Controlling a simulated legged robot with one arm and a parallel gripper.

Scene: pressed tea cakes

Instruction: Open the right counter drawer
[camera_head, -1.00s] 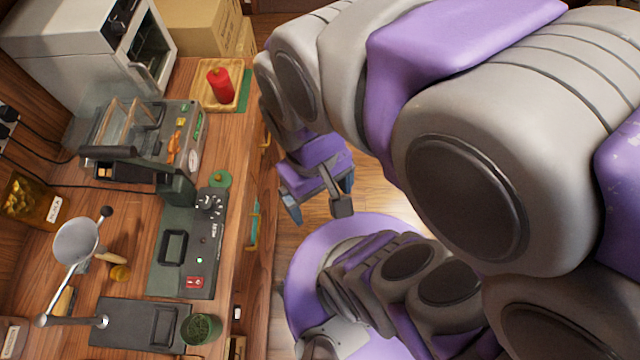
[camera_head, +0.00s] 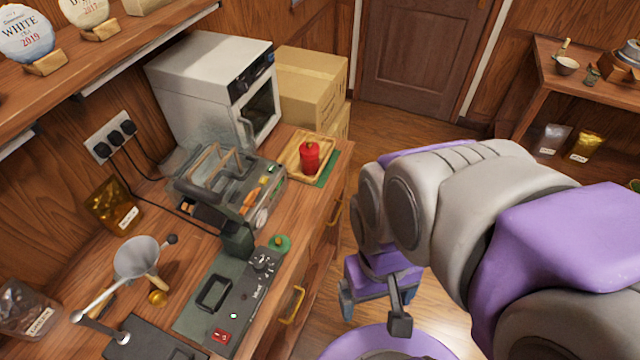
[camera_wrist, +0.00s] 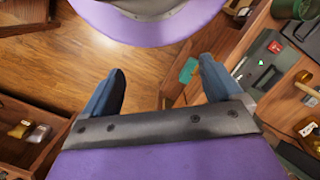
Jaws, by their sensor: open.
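The wooden counter (camera_head: 262,326) runs along the left side of the head view. Its front has a near yellow handle (camera_head: 293,305) and a farther yellow handle (camera_head: 335,212). Both drawer fronts look flush with the counter; I cannot tell surely which is the right drawer. My gripper (camera_head: 373,312) hangs over the floor to the right of the counter front, apart from both handles. It is open and empty, its blue fingers spread in the wrist view (camera_wrist: 160,78). A small teal piece (camera_wrist: 188,70) shows by the counter front there; I cannot tell what it is.
The counter carries a black machine (camera_head: 232,305), a red canister (camera_head: 310,157) on a wooden tray (camera_head: 291,164), and a white oven (camera_head: 205,85). A cardboard box (camera_head: 312,90) stands behind. Open floor (camera_head: 425,118) lies toward the door (camera_head: 425,55). A shelf unit (camera_head: 540,85) stands at right.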

